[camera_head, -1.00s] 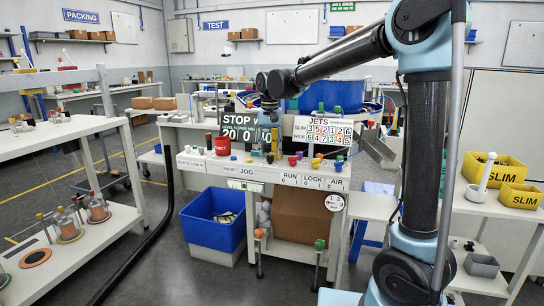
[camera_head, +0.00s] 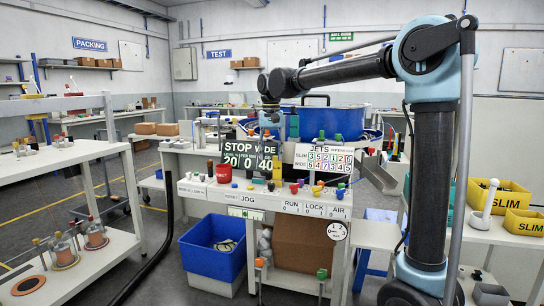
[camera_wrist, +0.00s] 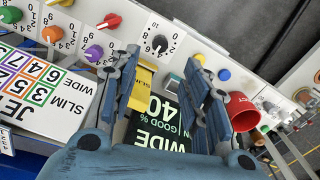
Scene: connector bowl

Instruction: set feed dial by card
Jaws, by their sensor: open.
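My gripper (camera_wrist: 160,62) is open and empty, its blue fingers spread in the wrist view. It also shows in the head view (camera_head: 270,125), above the bench panel. A black dial (camera_wrist: 160,44) on a white numbered plate lies beyond the fingertips; I cannot read which dial it is. A dark card (camera_wrist: 160,125) reading WIDE, 40 and GOOD % lies between the fingers, partly hidden. A white JETS card (camera_wrist: 38,85) with SLIM and WIDE number rows is at the left; it also stands on the bench in the head view (camera_head: 325,158). Red, orange and purple knobs line the panel.
A red cup (camera_wrist: 240,110) stands close to the right finger. A blue bowl (camera_head: 330,120) sits behind the signs. A blue bin (camera_head: 213,247) is under the bench. Yellow SLIM bins (camera_head: 505,197) are on the right side table.

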